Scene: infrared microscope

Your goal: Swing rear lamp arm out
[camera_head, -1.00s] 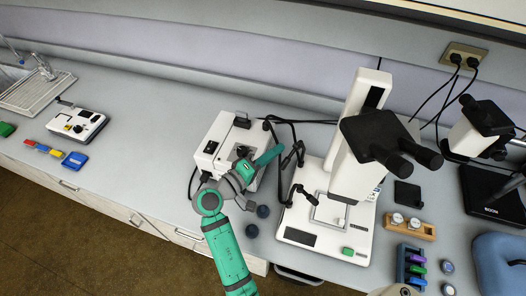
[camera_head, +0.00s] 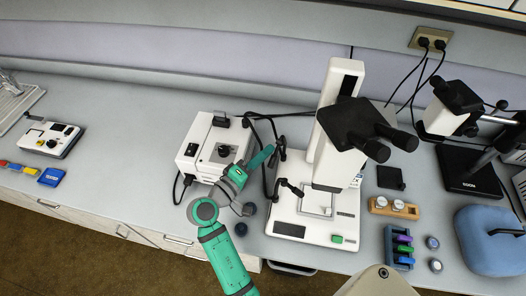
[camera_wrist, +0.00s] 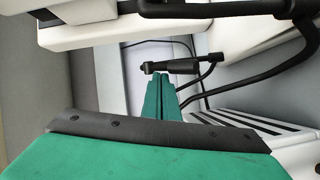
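The microscope (camera_head: 331,140) is white with black eyepieces and stands on a white base. Two thin black lamp arms reach its left side. The rear lamp arm (camera_head: 281,147) ends in a small black head beside the column; the front lamp arm (camera_head: 291,187) lies nearer the base plate. My gripper (camera_head: 271,149) points right, just left of the rear lamp head. In the wrist view my green fingers (camera_wrist: 162,76) lie side by side, shut, with their tips at a black lamp head (camera_wrist: 180,67). I cannot tell whether they touch it. Nothing shows between them.
A white lamp box (camera_head: 212,150) with black cables stands left of the microscope, under my arm. Dark knobs (camera_head: 241,229) lie near the front edge. A wooden holder (camera_head: 394,207) and a vial rack (camera_head: 399,247) stand to the right. The bench further left is mostly clear.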

